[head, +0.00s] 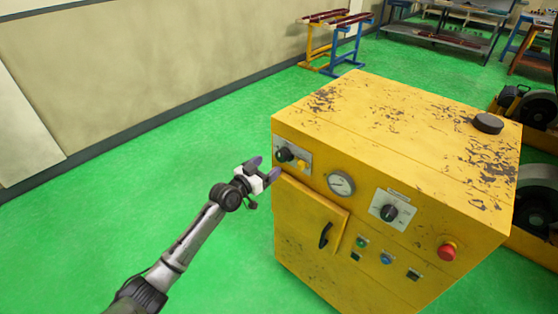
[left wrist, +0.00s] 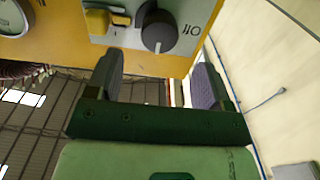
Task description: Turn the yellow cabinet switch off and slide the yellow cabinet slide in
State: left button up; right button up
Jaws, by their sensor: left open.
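The yellow cabinet (head: 385,115) stands at right in the head view. On the left of its front, a grey plate carries a black rotary switch (head: 284,155) and a small yellow slide (head: 302,163). In the left wrist view the black switch (left wrist: 158,31) has a white pointer mark and an "Off" label beside it; the yellow slide (left wrist: 98,22) is to its left. My left gripper (head: 265,168) is open and empty, just in front of the switch and apart from it. Its fingers also show in the left wrist view (left wrist: 158,72). My right gripper is out of view.
The cabinet front also carries a gauge (head: 341,184), another black knob (head: 389,212), a door with a black handle (head: 325,235), buttons and a red stop button (head: 447,251). The green floor (head: 110,225) left of the cabinet is clear.

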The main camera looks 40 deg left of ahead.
aim_at(279, 157)
pick_arm(q)
jog(key=w+b, duration=0.1)
jog(key=w, duration=0.3)
jog(key=shift+w+d, duration=0.15)
jog(key=shift+w, duration=0.25)
jog(key=shift+w+d, duration=0.1)
jog(key=shift+w, duration=0.6)
jog(key=c, duration=0.9)
